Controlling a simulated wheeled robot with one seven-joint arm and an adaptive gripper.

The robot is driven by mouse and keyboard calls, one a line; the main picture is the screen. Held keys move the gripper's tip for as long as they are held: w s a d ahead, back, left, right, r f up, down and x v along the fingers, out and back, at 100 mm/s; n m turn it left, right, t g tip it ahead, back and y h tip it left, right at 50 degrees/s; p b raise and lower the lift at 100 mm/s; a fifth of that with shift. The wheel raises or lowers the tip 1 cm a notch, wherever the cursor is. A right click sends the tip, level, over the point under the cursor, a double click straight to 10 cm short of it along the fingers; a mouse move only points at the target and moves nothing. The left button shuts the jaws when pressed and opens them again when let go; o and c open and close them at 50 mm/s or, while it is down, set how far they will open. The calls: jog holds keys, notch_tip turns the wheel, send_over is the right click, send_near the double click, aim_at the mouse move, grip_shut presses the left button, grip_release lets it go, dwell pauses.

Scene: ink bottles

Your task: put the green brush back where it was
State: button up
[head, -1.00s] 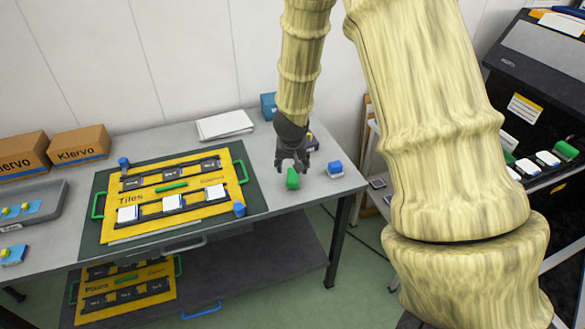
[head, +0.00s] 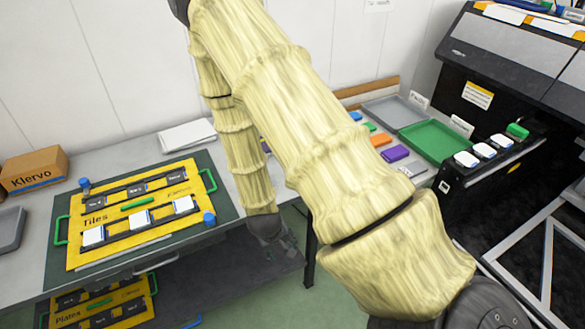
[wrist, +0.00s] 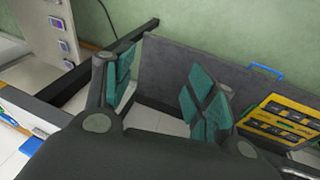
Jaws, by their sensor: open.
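My gripper (head: 284,248) hangs at the table's front edge in the head view, its fingers hard to make out there. In the wrist view my gripper (wrist: 160,78) has its two teal-padded fingers spread, with no object between them. A green-topped block (head: 517,131) stands at the end of a row of white-topped blocks on the dark machine's ledge. I cannot tell whether it is the green brush. The green block on the table in the earlier head view is not visible now; my arm covers that part of the table.
A yellow tile tray (head: 105,222) lies on a dark mat on the table. A second yellow tray (wrist: 285,117) is on the lower shelf. A green tray (head: 434,140), a grey tray (head: 395,111) and coloured blocks, one purple (head: 395,153), lie at the right.

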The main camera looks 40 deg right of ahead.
jog(key=s+a+f+n+y, duration=0.1)
jog(key=s+a+f, duration=0.2)
jog(key=s, duration=0.3)
jog(key=s+a+f+n+g+y, duration=0.1)
jog(key=s+a+f, duration=0.3)
jog(key=s, duration=0.3)
jog(key=s+a+f+y, duration=0.1)
jog(key=s+a+f, duration=0.2)
jog(key=s+a, duration=0.2)
jog(key=shift+s+f+n, duration=0.15)
jog(key=shift+s+n, duration=0.25)
jog(key=shift+s, duration=0.35)
